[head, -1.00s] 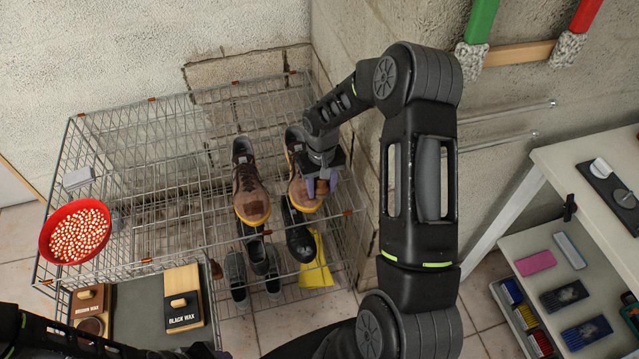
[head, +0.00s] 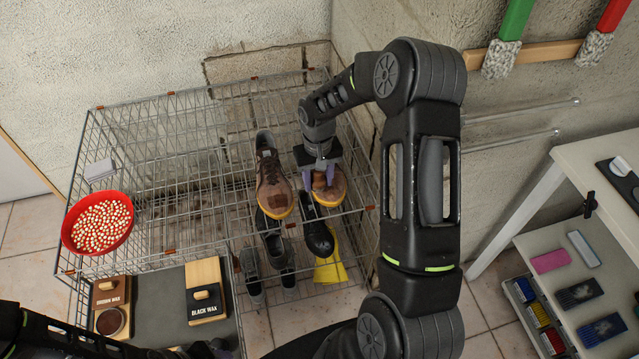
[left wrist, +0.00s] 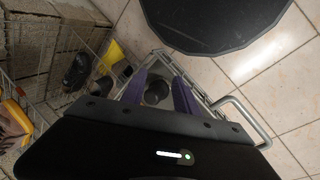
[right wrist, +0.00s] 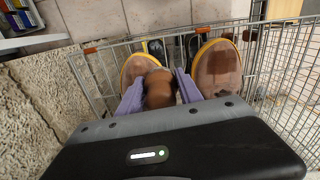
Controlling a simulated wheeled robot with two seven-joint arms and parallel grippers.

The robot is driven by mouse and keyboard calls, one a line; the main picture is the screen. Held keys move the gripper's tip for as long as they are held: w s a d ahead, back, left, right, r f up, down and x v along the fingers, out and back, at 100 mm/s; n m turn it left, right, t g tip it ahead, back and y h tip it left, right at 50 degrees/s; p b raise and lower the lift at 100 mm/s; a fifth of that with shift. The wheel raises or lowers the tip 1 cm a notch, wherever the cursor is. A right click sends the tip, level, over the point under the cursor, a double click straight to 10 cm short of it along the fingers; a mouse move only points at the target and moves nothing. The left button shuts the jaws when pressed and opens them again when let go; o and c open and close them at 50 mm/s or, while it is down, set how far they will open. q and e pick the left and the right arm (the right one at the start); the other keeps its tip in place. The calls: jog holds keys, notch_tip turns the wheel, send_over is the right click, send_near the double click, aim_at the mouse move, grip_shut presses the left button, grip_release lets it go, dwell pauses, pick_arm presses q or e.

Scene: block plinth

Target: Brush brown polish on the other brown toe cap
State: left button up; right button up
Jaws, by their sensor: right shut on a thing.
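A pair of brown shoes with yellow-edged soles stands on the wire rack, toes toward me. The left shoe (head: 270,177) has a dark patch on its toe cap, clear in the right wrist view (right wrist: 221,70). My right gripper (head: 322,178) is over the toe of the right shoe (head: 338,190), shut on a brown brush (right wrist: 159,88). The brush overlaps that toe cap in the right wrist view; whether it touches is unclear. The brown wax tin (head: 110,321) sits open at lower left. My left gripper (left wrist: 158,88) is open, with nothing visibly held.
A red bowl (head: 97,223) of beads and a black wax board (head: 205,290) are at left. Black shoes (head: 318,238) and a yellow item (head: 330,262) are on the lower rack level. A white shelf unit (head: 590,190) stands right. The rack's upper left is mostly bare.

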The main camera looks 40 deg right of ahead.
pick_arm(q)
jog(key=shift+s+d+r+p, duration=0.15)
jog(key=shift+s+r+p, duration=0.1)
jog(key=shift+r+p, duration=0.25)
pick_arm(e)
jog(key=shift+s+d+r, duration=0.15)
jog(key=shift+d+r, duration=0.05)
jog(key=shift+r, duration=0.75)
pick_arm(q)
jog(key=shift+r+p, duration=0.3)
jog(key=shift+r, duration=0.15)
pick_arm(e)
jog(key=shift+a+r, duration=0.1)
jog(key=shift+r, duration=0.65)
jog(key=shift+r+p, duration=0.7)
jog(key=shift+r, duration=0.6)
pick_arm(q)
jog(key=shift+s+r, duration=0.25)
jog(key=shift+r, duration=0.35)
jog(key=shift+f, duration=0.1)
pick_arm(e)
jog(key=shift+f, duration=0.1)
